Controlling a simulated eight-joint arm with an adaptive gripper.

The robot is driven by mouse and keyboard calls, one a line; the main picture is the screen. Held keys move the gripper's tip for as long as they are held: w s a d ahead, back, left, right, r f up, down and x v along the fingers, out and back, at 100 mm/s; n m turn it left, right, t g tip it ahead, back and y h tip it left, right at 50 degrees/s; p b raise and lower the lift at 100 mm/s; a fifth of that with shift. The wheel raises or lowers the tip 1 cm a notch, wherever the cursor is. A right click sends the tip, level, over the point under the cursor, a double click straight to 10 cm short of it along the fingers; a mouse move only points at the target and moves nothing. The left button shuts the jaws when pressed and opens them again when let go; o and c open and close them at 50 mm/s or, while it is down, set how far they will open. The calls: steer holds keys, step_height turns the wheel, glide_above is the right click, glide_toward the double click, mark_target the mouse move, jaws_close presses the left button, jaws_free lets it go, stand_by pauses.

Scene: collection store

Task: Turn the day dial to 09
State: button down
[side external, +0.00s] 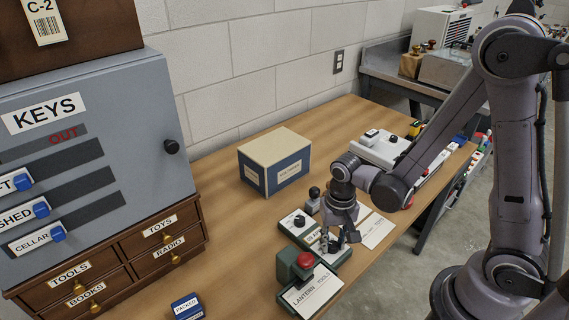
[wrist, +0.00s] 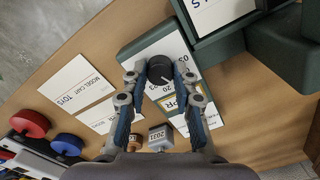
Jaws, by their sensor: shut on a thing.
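The day dial is a black round knob (wrist: 160,70) on a pale plate, shown in the wrist view. Numbers 03 and 20 are printed beside it; I cannot make out a 09. My gripper (wrist: 158,76) has its two blue-grey fingers on either side of the knob and is shut on it. A yellow-edged window with the letters PR (wrist: 172,104) lies between the fingers in the wrist view. The dial's exact setting is unclear.
A green stamping device with a red button (side external: 305,260) stands close by at the front left. A white device with a black knob (side external: 298,222) is behind it. A blue and cream box (side external: 274,162) stands further back. White cards (wrist: 80,82) lie on the table.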

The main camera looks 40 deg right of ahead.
mark_target(333, 244)
steer(key=shift+m, duration=1)
steer(key=c, duration=1)
jaws_free()
steer(key=shift+c, duration=0.2)
step_height(333, 244, up, 12)
